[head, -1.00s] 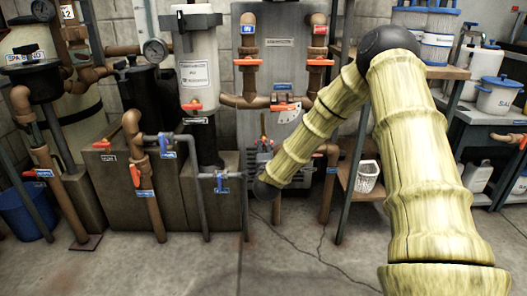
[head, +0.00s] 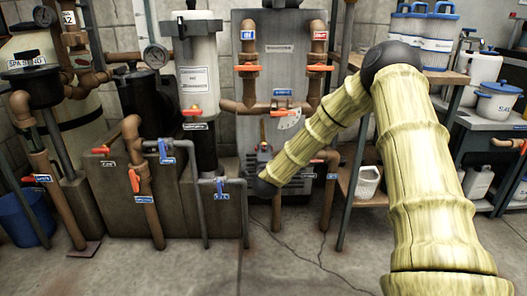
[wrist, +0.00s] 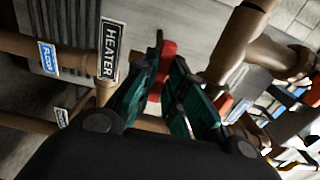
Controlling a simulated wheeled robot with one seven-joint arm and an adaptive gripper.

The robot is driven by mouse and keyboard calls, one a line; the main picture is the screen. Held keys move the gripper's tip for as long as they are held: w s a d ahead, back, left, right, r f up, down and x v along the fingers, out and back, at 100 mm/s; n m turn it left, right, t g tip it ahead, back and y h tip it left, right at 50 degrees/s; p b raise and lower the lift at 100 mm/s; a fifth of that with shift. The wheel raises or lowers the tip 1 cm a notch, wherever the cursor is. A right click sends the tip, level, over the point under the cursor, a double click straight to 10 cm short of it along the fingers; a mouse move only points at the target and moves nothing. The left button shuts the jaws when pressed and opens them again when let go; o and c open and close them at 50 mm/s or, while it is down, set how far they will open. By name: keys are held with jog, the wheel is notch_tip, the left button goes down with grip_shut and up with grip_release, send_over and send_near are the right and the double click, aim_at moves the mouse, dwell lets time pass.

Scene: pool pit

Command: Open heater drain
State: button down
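In the wrist view, my gripper (wrist: 166,62) has two dark green fingers drawn close together. A red valve handle (wrist: 167,66) lies between them and nearly fills the gap. A black HEATER label (wrist: 109,50) is just left of the fingers, on or by a brown pipe. In the head view, the heater (head: 275,65) is the tall grey unit at the centre, with brown pipes and red-orange handles on its front. My yellow arm reaches down to its lower front. My fingers and the gripped handle are hidden or too small to make out there.
Brown and grey pipes with several red and blue handles (head: 135,180) crowd the left side. A blue bucket (head: 22,218) is at far left. The cracked concrete floor (head: 290,265) in front is clear.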

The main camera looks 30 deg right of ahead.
dwell(0.4)
jog(key=shift+r+n+p, duration=0.15)
jog(key=shift+n+p, duration=0.45)
jog(key=shift+p, duration=0.15)
jog(key=n+p, duration=0.6)
jog(key=n, duration=0.2)
jog(key=shift+a+n+p, duration=0.1)
jog(key=shift+n+p, duration=0.2)
jog(key=shift+p, duration=0.1)
jog(key=n+p, duration=0.3)
jog(key=n, duration=0.4)
jog(key=n+p, duration=0.1)
jog(key=n, duration=0.1)
jog(key=shift+s+f, duration=0.1)
jog(key=shift+f, duration=0.2)
jog(key=c, duration=1.4)
grip_release()
jog(key=shift+r, duration=0.1)
jog(key=shift+o, duration=0.2)
